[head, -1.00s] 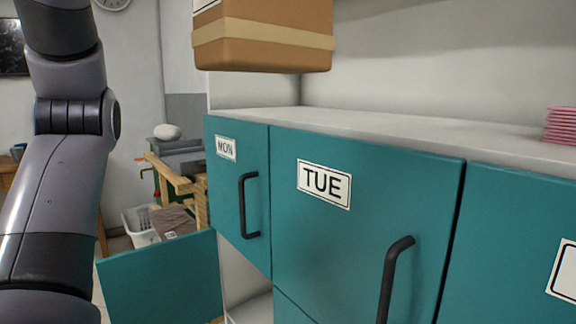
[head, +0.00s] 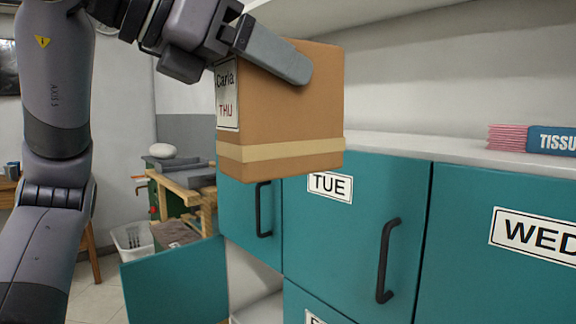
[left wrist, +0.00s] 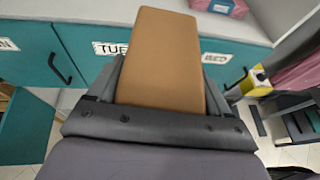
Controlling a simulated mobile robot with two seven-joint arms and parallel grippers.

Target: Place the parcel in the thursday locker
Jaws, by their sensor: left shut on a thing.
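The parcel (head: 290,110) is a brown cardboard box with a pale tape band and a white label reading "Carla THU". My left gripper (head: 275,60) is shut on its upper part and holds it in the air in front of the lockers, hiding the Monday label in the head view. The parcel also shows between the fingers in the left wrist view (left wrist: 162,60). An open teal door (head: 175,283) stands at the lower left, beside an opening below the Monday door. I cannot read a Thursday label on any locker. My right gripper is not in view.
The Tuesday door (head: 345,245) and Wednesday door (head: 500,280) are shut and have black handles. A wooden bench and a white basket (head: 130,238) stand behind at left.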

